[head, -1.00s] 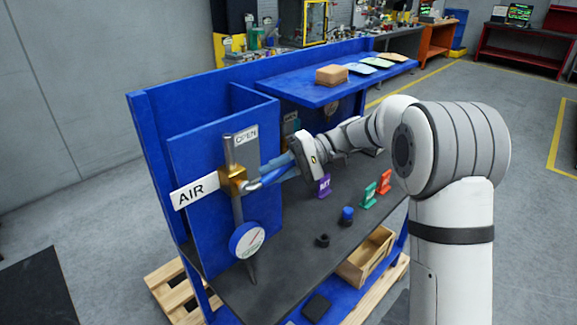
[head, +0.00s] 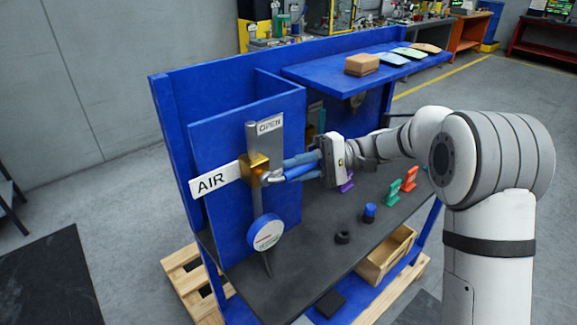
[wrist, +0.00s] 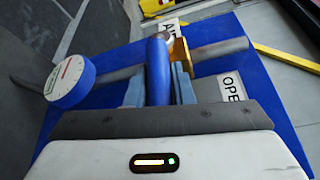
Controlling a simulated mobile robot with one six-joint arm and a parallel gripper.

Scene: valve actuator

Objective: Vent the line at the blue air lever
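The blue air lever (head: 291,175) sticks out to the right from a brass valve body (head: 257,168) on a grey vertical pipe. A white AIR sign (head: 213,181) is left of the valve and an OPEN label (head: 270,125) is above it. My gripper (head: 298,168) reaches in from the right, its light-blue fingers alongside the lever. In the wrist view, the lever (wrist: 158,70) runs between my gripper's fingers (wrist: 160,90), one on each side. Any gap is too small to tell whether they clamp it. A round pressure gauge (head: 265,233) hangs below; its reading is too small to make out.
A blue panel stands behind the valve. On the dark bench (head: 300,270) are a black ring (head: 342,238), a blue-topped knob (head: 369,212) and green (head: 393,192) and red (head: 409,179) tags. A blue shelf (head: 345,81) overhangs the bench at the back.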

